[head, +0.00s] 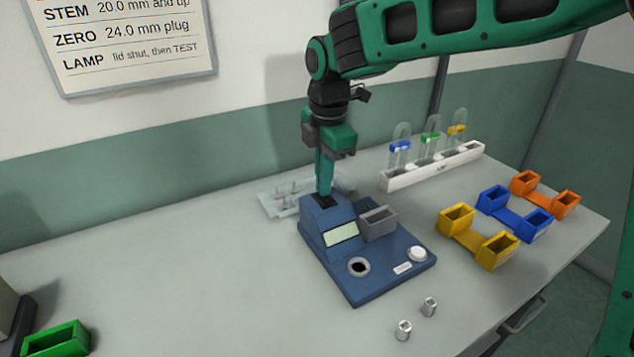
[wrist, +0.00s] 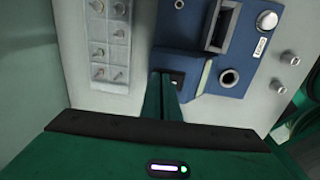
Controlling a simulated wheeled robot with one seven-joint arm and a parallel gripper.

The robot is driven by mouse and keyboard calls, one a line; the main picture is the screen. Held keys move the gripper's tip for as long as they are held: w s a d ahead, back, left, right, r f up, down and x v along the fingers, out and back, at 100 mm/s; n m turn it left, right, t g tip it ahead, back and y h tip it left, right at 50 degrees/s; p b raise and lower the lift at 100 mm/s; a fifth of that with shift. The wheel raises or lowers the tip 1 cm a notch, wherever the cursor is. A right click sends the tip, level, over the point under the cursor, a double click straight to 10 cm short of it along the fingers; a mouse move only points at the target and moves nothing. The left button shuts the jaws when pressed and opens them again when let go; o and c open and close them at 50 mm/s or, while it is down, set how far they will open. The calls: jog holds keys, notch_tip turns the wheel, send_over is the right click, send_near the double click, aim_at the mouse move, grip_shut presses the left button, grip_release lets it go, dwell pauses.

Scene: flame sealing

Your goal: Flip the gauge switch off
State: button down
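The blue gauge (head: 385,272) stands on the table, with a pale display (head: 341,235), a grey holder and a round socket. A black switch (head: 324,203) sits on top of its raised back block. In the wrist view the black switch (wrist: 176,81) shows a small light mark, partly covered by my fingers. My gripper (head: 325,192) points straight down with its fingertips at the switch, touching it or just above it; I cannot tell which. Its fingers look together with nothing between them; they also show in the wrist view (wrist: 162,78). The switch's position is not clear.
A clear tray of small pegs (head: 284,203) lies behind the gauge. A white rack (head: 432,168) with capped tubes stands at the back. Yellow (head: 467,238), blue (head: 513,214) and orange (head: 545,194) holders are at right. Two metal plugs (head: 404,330) stand in front.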

aim_at(329, 200)
jog(key=shift+s+f, duration=0.2)
jog(key=shift+s, duration=0.2)
jog(key=shift+s+d+r, duration=0.1)
jog(key=shift+s+d, duration=0.2)
jog(key=shift+s, duration=0.2)
jog(key=shift+w+r, duration=0.1)
jog(key=shift+r, duration=0.35)
notch_tip(329, 200, up, 13)
jog(key=shift+s+d, duration=0.3)
jog(key=shift+s, duration=0.15)
